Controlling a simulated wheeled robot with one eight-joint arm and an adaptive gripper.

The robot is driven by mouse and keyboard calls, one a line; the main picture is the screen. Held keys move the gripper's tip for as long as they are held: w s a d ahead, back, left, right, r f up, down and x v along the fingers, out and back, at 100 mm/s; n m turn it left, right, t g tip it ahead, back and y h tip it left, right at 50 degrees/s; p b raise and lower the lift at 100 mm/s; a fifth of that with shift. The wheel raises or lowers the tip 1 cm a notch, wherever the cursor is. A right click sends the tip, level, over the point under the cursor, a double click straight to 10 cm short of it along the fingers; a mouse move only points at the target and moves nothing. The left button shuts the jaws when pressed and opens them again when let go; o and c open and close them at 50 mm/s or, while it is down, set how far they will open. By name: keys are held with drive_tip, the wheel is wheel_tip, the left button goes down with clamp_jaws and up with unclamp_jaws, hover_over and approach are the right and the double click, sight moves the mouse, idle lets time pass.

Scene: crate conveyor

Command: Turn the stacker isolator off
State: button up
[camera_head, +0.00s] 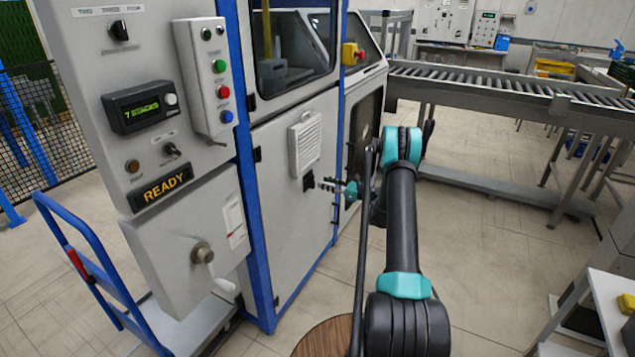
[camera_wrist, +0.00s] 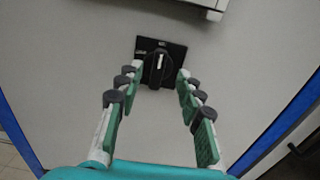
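A black rotary switch (camera_wrist: 158,68) on a square black plate (camera_wrist: 178,50) is mounted on a grey machine panel, matching an isolator. Its knob points about upright, with a white mark near the top.
A control cabinet at left has a lit READY sign (camera_head: 166,188), buttons, and a grey rotary handle (camera_head: 203,254). A blue trolley (camera_head: 90,265) stands beside it.

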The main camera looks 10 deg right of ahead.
sight(312, 182)
drive_tip(key=shift+x, duration=2.4)
clamp_jaws()
